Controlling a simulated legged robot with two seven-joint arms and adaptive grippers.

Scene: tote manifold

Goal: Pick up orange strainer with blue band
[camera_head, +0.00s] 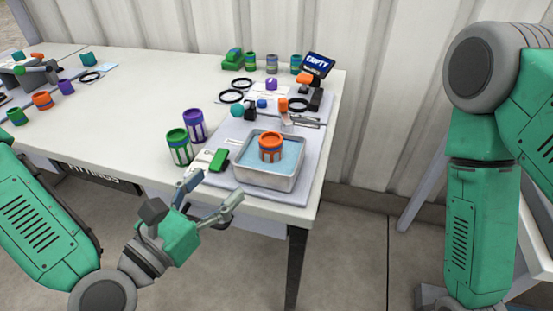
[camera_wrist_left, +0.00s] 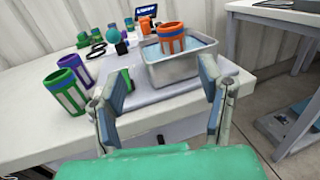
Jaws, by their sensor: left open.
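The orange strainer (camera_head: 270,142) with a blue-grey band stands upright in a metal tray (camera_head: 266,180) of bluish water near the table's front right corner. In the left wrist view the strainer (camera_wrist_left: 171,32) rises above the rim of the tray (camera_wrist_left: 185,70), beyond my fingers. My left gripper (camera_head: 212,192) is open and empty, in front of the table edge and on the near side of the tray, apart from the strainer. Its two fingers also show spread in the left wrist view (camera_wrist_left: 162,78). My right arm shows at the right, but its gripper is out of view.
A green canister (camera_head: 180,152) and a purple one (camera_head: 194,126) stand left of the tray, beside a green block (camera_head: 219,159). Black rings, small parts and a tilted sign (camera_head: 318,64) lie behind. Another orange canister (camera_head: 42,100) is far left. The table's middle is clear.

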